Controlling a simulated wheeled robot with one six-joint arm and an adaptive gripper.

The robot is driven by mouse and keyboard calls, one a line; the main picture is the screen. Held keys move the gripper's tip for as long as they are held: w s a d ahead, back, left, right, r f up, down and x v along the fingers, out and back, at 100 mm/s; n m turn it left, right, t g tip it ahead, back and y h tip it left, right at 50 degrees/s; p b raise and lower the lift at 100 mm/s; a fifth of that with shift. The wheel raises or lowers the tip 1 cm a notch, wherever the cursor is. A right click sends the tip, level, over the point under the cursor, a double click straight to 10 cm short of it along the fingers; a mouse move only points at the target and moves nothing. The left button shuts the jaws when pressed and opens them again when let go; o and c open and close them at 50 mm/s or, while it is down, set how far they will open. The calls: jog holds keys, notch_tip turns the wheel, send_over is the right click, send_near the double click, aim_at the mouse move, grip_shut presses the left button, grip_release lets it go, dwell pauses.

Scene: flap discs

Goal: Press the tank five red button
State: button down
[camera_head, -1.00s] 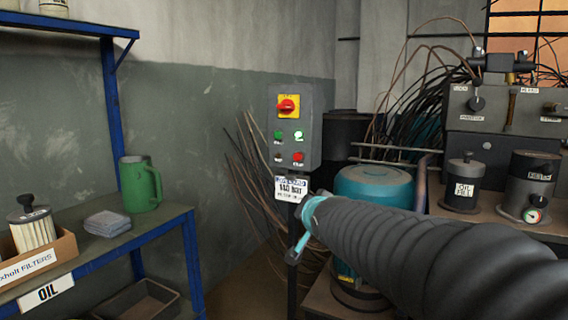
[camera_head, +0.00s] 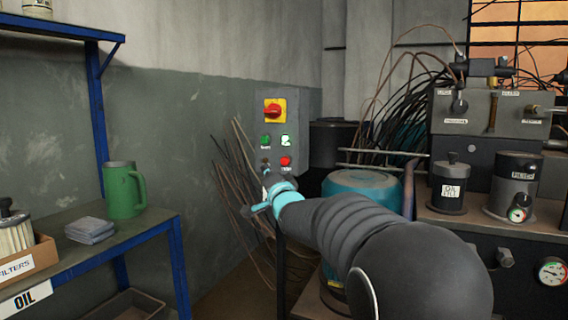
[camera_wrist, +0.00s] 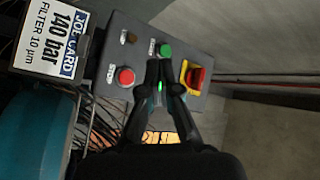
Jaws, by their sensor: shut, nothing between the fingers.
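A grey control box (camera_head: 301,105) on a post carries a red push button (camera_head: 285,161) at its lower right in the head view. The same red button (camera_wrist: 126,76) shows in the wrist view, left of my fingers. No "tank five" label is readable. My gripper (camera_head: 266,174) is just below the box's lower buttons in the head view. In the wrist view my gripper (camera_wrist: 165,66) has its dark fingers together and empty, in front of the box near the green button (camera_wrist: 165,49). The fingers partly hide the box face; whether they touch it I cannot tell.
A red rotary switch on a yellow plate (camera_head: 274,110) sits above the buttons. A white sign reading "140 bar" (camera_wrist: 47,38) hangs beside the box. A teal tank (camera_head: 362,185) stands behind my arm. Loose cables (camera_head: 245,175) hang left of the post.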

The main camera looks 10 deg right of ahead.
aim_at(282, 164)
jog(key=shift+w+d+p, duration=0.85)
jog(key=shift+w+p, duration=0.05)
jog(key=shift+w, duration=0.3)
jog(key=shift+w+d+p, duration=0.9)
jog(key=shift+w, duration=0.25)
jog(key=shift+w+d+p, duration=0.85)
jog(key=shift+w+p, duration=0.05)
jog(key=shift+w, duration=0.3)
jog(key=shift+w+d, duration=0.25)
jog(key=shift+w, duration=0.1)
jog(key=shift+w+d+p, duration=0.25)
jog(key=shift+w+p, duration=0.1)
jog(key=shift+p, duration=0.05)
jog(key=shift+s+a+b, duration=0.5)
jog(key=shift+s+b, duration=0.15)
jog(key=shift+s, duration=0.05)
